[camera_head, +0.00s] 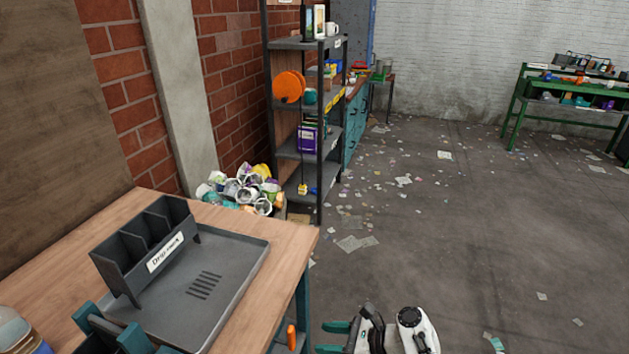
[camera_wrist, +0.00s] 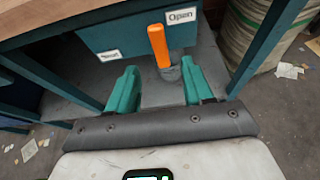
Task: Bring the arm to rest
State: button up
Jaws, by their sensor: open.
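My gripper (camera_head: 336,337) is at the bottom of the head view, just right of the wooden workbench (camera_head: 290,238), with its teal fingers pointing left. In the wrist view my gripper (camera_wrist: 155,92) is open, its two teal fingers apart with nothing held between them. Beyond the fingers, an orange handle (camera_wrist: 158,45) stands up in front of a teal panel with "Open" and a second, hard-to-read label. The orange handle also shows in the head view (camera_head: 291,337), at the bench's underside. I cannot tell the exact gap between the fingers and the handle.
A grey tray (camera_head: 235,290) with a "Drip rack" holder (camera_head: 145,250) sits on the bench. A heap of cans (camera_head: 243,188) and a shelf unit (camera_head: 320,150) stand behind it. A green bench (camera_head: 570,95) is far right. The littered floor at right is open.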

jog(key=s+d+f+n+g+h, duration=0.1)
jog(key=s+d+f+n+h, duration=0.1)
jog(key=s+d+f+n, duration=0.3)
jog(key=s+d+n+g+h, duration=0.1)
jog(key=s+d+n+h, duration=0.15)
jog(key=s, duration=0.35)
jog(key=s+d+r+n+h, duration=0.2)
jog(key=s+d+n, duration=0.2)
jog(key=s, duration=0.4)
jog(key=s+d+r+n+g+h, duration=0.1)
jog(key=s+d+r+n+h, duration=0.2)
jog(key=s, duration=0.6)
jog(key=s+d+r+n+h, duration=0.3)
jog(key=s+d+n, duration=0.4)
jog(key=s, duration=0.1)
jog(key=shift+s+d+r+g, duration=0.15)
jog(key=shift+d+g, duration=0.15)
jog(key=shift+d, duration=0.05)
